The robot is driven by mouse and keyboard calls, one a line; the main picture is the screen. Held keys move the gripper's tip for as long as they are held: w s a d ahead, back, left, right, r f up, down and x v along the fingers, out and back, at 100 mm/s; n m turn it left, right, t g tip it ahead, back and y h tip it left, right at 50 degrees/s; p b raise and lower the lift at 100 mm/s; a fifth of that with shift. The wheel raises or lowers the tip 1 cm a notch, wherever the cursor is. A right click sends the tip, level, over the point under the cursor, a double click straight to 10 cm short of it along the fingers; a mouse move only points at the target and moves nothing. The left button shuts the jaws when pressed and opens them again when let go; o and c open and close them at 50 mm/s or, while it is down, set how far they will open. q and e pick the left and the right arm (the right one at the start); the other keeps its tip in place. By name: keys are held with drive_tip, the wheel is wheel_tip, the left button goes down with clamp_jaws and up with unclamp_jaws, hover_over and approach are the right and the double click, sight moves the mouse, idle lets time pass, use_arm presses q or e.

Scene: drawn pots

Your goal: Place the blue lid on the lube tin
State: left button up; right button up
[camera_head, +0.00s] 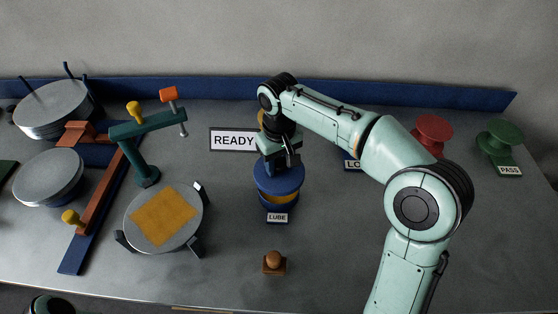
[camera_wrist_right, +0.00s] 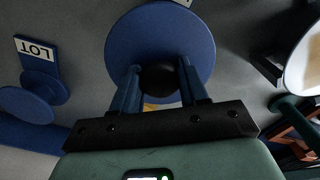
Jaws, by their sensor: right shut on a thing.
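The blue lid (camera_head: 279,180) is a round disc with a dark knob (camera_wrist_right: 158,78). My right gripper (camera_head: 281,158) is shut on this knob, one finger on each side in the right wrist view (camera_wrist_right: 160,88). The lid (camera_wrist_right: 160,35) is over the lube tin (camera_head: 279,209), which carries a LUBE label at its front. A yellow-orange band shows below the lid's front edge, above the tin's blue front. The lid hides most of the tin, and I cannot tell whether they touch. My left gripper is not in view.
A brown stamp (camera_head: 274,262) stands in front of the tin. A round stand with a yellow pad (camera_head: 164,216) and a green arm fixture (camera_head: 146,150) are to the left. A READY sign (camera_head: 234,140) is behind. Red (camera_head: 432,132) and green (camera_head: 500,138) spools stand right.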

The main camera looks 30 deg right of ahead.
sight(279, 172)
drive_tip(key=shift+f+b, duration=1.1)
drive_tip(key=shift+f, duration=0.9)
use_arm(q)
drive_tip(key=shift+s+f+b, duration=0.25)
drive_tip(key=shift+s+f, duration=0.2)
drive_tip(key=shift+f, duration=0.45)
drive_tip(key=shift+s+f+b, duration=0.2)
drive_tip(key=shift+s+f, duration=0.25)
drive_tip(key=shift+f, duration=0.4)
use_arm(e)
drive_tip(key=shift+f, duration=0.9)
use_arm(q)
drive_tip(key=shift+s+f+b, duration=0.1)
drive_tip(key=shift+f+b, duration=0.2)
use_arm(e)
drive_tip(key=shift+f, duration=0.6)
drive_tip(key=o, duration=1.2)
drive_tip(key=shift+c, duration=0.2)
drive_tip(key=shift+r, duration=0.15)
wheel_tip(279, 172, up, 13)
drive_tip(key=p, duration=0.3)
drive_tip(key=shift+r, duration=0.1)
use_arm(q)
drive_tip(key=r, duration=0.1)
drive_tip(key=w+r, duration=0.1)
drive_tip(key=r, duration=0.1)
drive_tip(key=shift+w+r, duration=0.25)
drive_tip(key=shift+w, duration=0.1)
